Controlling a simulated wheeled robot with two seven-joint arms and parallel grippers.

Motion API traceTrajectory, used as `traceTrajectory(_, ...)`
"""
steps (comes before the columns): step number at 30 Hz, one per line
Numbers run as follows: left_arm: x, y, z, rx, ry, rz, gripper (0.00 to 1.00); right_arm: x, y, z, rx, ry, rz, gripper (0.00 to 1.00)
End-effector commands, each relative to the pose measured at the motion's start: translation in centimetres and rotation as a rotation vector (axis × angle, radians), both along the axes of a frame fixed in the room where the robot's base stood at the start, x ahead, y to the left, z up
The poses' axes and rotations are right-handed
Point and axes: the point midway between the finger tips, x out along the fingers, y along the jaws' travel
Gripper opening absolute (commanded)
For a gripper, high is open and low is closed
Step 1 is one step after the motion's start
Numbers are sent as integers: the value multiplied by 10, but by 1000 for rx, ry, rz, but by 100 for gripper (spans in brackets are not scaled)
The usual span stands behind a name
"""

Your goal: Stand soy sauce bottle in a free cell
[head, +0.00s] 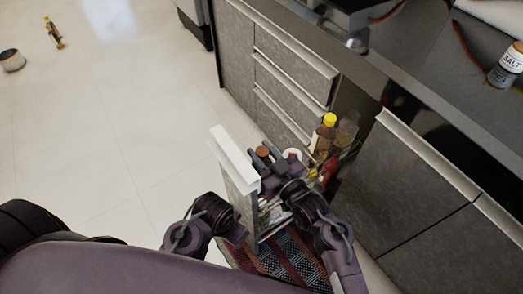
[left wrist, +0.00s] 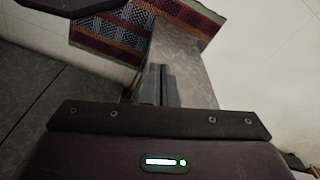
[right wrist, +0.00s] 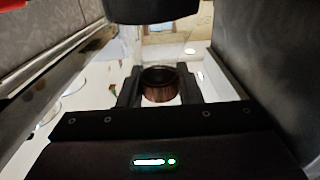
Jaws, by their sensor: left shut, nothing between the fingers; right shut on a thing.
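My right gripper (head: 264,156) is down over the pulled-out rack (head: 232,160) and shut on a bottle with a round red-brown cap (head: 263,151). I take it for the soy sauce bottle. In the right wrist view the cap (right wrist: 158,84) stands between the two fingers; the body below is mostly hidden. I cannot tell whether its base touches the rack floor. My left gripper (left wrist: 157,84) is shut and empty, near the rack's front panel (left wrist: 185,60). The rack's cells are largely hidden by my right gripper and arm.
A yellow-capped bottle (head: 328,122) and other containers stand at the rack's back, with a white lid (head: 292,154) nearer. A salt shaker (head: 507,65) is on the counter. A striped rug (head: 270,254) lies below. A small bottle (head: 54,34) and a pot (head: 12,60) are on the floor.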

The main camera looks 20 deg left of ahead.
Motion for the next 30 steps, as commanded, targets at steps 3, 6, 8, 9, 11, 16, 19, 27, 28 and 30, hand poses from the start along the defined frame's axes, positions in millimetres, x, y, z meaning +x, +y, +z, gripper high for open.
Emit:
traceTrajectory(3,-2,0,8,0,-1,-4,0,1,0,-3,3,-5,0,0)
traceTrajectory(6,-1,-4,7,-9,-16,-12,0,0,0,-11,2,-4,0,0)
traceTrajectory(8,1,-7,6,-16,-34,-18,0,0,0,-16,2,-4,1,0)
traceTrajectory(9,2,-9,5,-22,-45,-22,0,0,0,-18,3,-3,1,0)
traceTrajectory(11,3,-11,4,-29,-60,-27,0,0,0,-22,3,-3,0,0)
traceTrajectory(16,6,-17,2,-44,-90,-37,0,1,0,-28,3,-4,0,0)
traceTrajectory(19,7,-18,2,-49,-101,-45,0,1,0,-29,3,-4,0,0)
traceTrajectory(27,8,-19,2,-57,-106,-43,0,1,0,-30,3,-4,0,0)
traceTrajectory(28,8,-19,2,-57,-106,-43,0,1,0,-30,3,-4,0,0)
traceTrajectory(30,8,-19,2,-57,-106,-42,0,1,0,-30,3,-4,0,0)
